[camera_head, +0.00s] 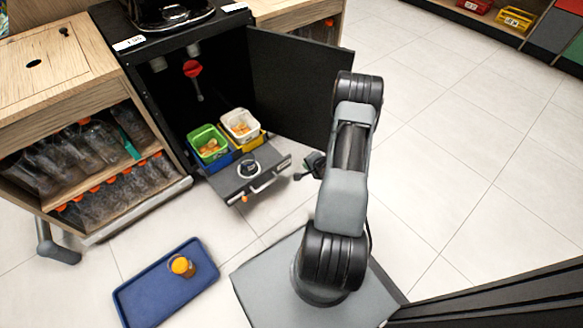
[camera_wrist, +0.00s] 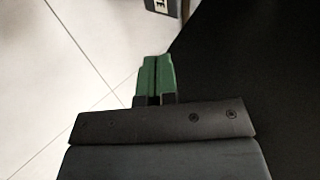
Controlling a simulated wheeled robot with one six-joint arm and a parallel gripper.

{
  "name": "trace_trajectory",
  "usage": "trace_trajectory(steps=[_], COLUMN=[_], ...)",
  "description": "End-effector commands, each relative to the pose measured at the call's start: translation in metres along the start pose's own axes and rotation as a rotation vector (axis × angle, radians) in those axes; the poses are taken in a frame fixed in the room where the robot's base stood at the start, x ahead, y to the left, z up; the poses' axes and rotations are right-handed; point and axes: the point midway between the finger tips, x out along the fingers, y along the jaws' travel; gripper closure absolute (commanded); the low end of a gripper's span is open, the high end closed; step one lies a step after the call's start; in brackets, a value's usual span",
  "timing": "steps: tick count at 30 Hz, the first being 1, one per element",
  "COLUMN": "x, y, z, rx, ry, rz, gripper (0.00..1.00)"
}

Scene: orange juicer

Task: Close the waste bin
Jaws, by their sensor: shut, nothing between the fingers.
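The waste bin is a grey pull-out drawer (camera_head: 243,184) at the bottom of the black cabinet (camera_head: 160,95), and it stands pulled out. A green bin (camera_head: 196,134) and a white bin (camera_head: 232,117) with orange scraps sit behind its front. The cabinet door (camera_head: 295,85) is swung wide open to the right. My gripper (camera_head: 299,177) is low, just right of the drawer front and apart from it. In the wrist view its green fingers (camera_wrist: 157,78) are together and empty. A dark surface fills the right side there; I cannot tell which part it is.
A blue tray (camera_head: 150,295) with an orange-topped item (camera_head: 181,266) lies on the floor at the front left. A wooden shelf (camera_head: 60,88) with bottles stands left of the cabinet. The tiled floor on the right is clear.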

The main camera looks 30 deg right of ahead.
Motion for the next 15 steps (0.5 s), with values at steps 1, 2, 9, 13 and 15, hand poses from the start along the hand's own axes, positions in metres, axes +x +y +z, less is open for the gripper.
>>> trace_trajectory(steps=[1,2,9,13,15], x=[0.007,0.010,0.045,0.071,0.085], y=[0.009,0.011,0.015,0.015,0.014], z=[0.001,0.002,0.005,0.005,0.005], rx=[0.019,0.027,0.038,0.038,0.037], ry=[-0.007,-0.010,-0.018,-0.017,-0.016], rz=[-0.007,-0.012,-0.020,-0.020,-0.019], gripper=[1.00,1.00,1.00,1.00,1.00])
